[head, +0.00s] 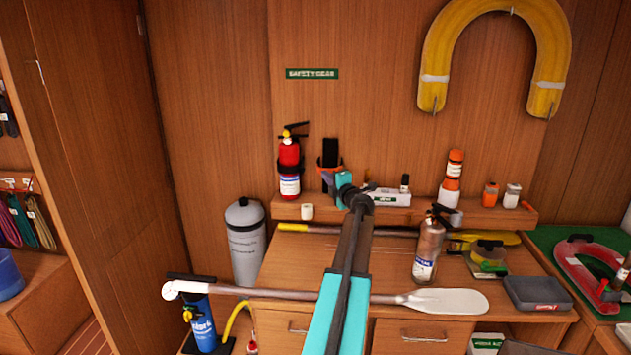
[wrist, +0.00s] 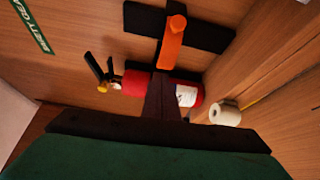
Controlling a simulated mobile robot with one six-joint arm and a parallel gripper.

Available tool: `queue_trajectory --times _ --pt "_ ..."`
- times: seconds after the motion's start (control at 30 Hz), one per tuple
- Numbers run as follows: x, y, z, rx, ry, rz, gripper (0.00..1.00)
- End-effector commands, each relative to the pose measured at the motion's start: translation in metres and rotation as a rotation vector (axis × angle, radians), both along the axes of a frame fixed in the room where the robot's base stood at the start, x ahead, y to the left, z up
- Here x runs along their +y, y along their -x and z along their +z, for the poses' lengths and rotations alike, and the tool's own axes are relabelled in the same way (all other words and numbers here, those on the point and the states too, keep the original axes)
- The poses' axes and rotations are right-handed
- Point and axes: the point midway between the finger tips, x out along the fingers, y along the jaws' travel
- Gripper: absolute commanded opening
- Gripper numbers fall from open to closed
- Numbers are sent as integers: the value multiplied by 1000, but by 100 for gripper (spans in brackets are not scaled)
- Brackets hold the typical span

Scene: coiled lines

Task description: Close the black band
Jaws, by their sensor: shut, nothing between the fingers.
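In the wrist view a black band (wrist: 148,48) runs across a black wall plate (wrist: 210,36), with an orange piece (wrist: 172,45) standing out over it. I cannot tell exactly how the band and the orange piece join. The plate (head: 330,152) also shows in the head view, just right of the red fire extinguisher (head: 289,168). The extinguisher body (wrist: 190,95) lies behind my gripper (wrist: 161,76) in the wrist view. My dark fingers are together and empty, their tips close below the orange piece. Contact cannot be told. In the head view my arm's end hides part of the bracket.
A wooden shelf (head: 420,213) holds a white roll (head: 307,212), a white box (head: 387,198) and orange-and-white canisters (head: 452,178). A grey cylinder (head: 245,243) stands left.

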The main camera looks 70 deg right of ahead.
Motion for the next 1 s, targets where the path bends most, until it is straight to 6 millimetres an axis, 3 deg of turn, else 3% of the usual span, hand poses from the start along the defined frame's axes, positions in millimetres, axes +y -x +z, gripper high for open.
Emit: queue_trajectory --times 0.2,0.73,0.87,1.0 --pt "-4 14 0 0 0 0 0" --pt "-4 13 1 0 0 2 0" --pt "-1 5 -2 -6 -4 7 0" --pt "11 -21 -11 -25 -18 24 0"
